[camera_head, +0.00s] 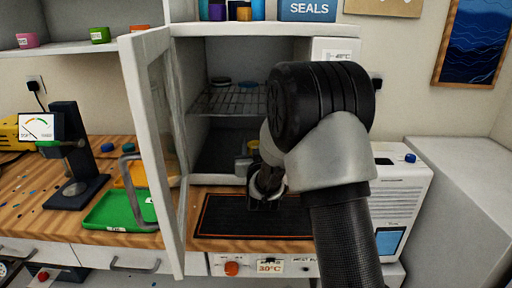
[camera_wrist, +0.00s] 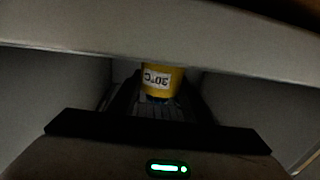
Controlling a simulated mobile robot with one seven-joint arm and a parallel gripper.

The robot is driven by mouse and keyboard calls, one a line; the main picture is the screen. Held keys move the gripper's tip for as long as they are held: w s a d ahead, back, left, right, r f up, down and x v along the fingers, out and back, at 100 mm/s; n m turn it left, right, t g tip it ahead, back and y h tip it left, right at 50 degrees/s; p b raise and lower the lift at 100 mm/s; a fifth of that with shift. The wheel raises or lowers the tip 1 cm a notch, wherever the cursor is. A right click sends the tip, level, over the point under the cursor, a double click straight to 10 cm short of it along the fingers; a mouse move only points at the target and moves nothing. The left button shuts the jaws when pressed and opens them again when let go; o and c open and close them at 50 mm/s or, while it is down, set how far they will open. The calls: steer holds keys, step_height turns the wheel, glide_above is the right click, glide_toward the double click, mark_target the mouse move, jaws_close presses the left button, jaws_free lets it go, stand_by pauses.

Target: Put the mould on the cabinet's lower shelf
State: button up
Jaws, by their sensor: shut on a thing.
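A yellow mould (camera_wrist: 162,80) with a white "30°C" label, upside down in the wrist view, sits between my gripper's fingers. My gripper (camera_wrist: 163,100) is shut on it. In the head view my gripper (camera_head: 256,170) is at the front of the open cabinet (camera_head: 182,110), below the wire shelf (camera_head: 228,100), pointing inward. A small dull yellowish shape shows at its fingertips, partly hidden by my arm. The cabinet's lower space is dark, and my arm covers its right part.
The cabinet's glass door (camera_head: 150,130) stands open at the left. Small dark discs (camera_head: 221,80) lie on the wire shelf. A black mat (camera_head: 225,220) lies in front of the cabinet. A green tray (camera_head: 105,212) and a gauge stand (camera_head: 75,150) are further left.

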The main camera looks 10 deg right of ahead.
steer(key=o, duration=1.1)
steer(key=shift+f, duration=0.1)
